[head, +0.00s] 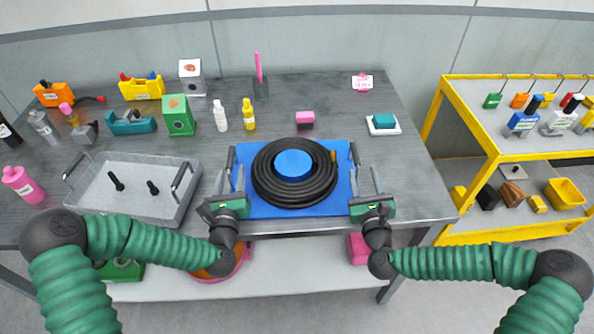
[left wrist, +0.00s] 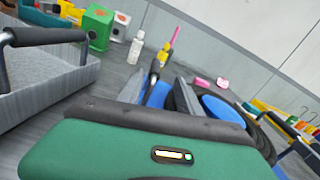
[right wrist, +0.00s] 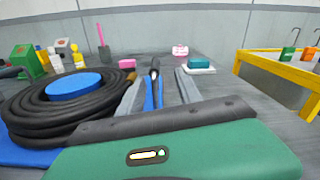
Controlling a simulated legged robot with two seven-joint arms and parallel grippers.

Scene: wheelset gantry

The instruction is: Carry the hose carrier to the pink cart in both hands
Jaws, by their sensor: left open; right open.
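The hose carrier is a flat blue tray (head: 325,207) holding a coiled black hose (head: 262,185) around a blue hub (head: 293,163). It sits on the grey table, with a dark handle at each side. My left gripper (head: 231,173) is open at its left side; in the left wrist view the left handle (left wrist: 153,82) lies between the fingers. My right gripper (head: 364,172) is open at its right side; in the right wrist view the right handle (right wrist: 154,80) lies between the fingers. Whether the fingers touch the handles I cannot tell. No pink cart is in view.
A grey tray (head: 130,207) with black handles stands left of the carrier. Bottles, a green box (head: 178,115) and a pink block (head: 305,117) stand behind. A yellow cart (head: 480,150) with small goods stands to the right, apart from the table. Floor shows between them.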

